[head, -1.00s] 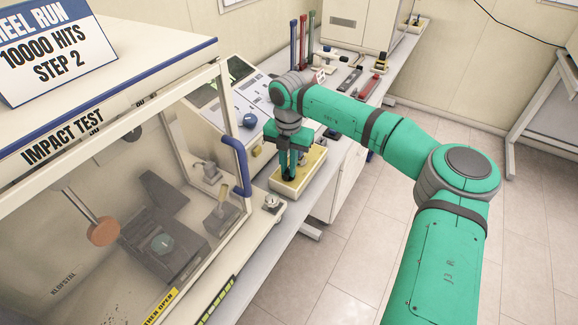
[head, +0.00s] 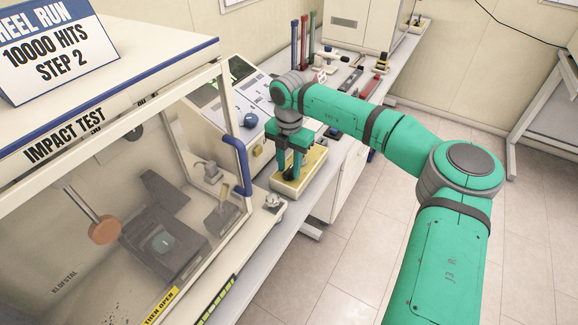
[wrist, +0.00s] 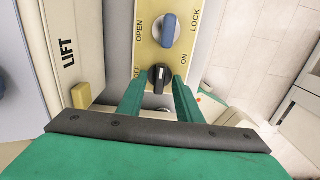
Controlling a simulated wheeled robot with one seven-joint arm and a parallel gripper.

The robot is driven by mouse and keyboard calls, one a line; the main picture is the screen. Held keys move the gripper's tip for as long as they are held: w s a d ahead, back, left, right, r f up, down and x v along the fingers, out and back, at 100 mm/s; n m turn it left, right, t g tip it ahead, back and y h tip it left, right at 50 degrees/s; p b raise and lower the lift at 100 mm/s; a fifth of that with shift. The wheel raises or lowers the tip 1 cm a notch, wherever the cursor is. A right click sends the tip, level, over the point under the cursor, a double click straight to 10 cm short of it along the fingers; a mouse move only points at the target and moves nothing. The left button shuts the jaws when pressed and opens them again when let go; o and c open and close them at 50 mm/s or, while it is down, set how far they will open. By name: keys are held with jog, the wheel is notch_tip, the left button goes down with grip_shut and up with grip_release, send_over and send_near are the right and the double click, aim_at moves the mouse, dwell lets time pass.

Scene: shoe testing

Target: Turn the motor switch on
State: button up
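The motor switch is a black rotary knob (wrist: 158,77) with a white mark, on a yellow panel between the words OFF on the left and ON on the right. Its white mark looks roughly upright in the wrist view. A blue knob (wrist: 169,30) sits farther up the panel between OPEN and LOCK. My gripper (wrist: 157,88) is open, one finger on each side of the black knob; I cannot tell whether either touches it. In the head view my gripper (head: 289,172) points down over the yellow switch box (head: 313,167), and its fingers partly hide the knobs.
The clear-fronted impact test cabinet (head: 150,200) with a blue handle (head: 238,165) stands close on the left. A sloped console (head: 238,100) is behind my gripper. A small metal part (head: 272,201) lies near the bench edge. Floor on the right is clear.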

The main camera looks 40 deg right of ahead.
aim_at(289, 170)
notch_tip(289, 170, up, 11)
jog(key=shift+f, duration=0.15)
dwell(0.7)
jog(key=shift+w, duration=0.1)
dwell(0.3)
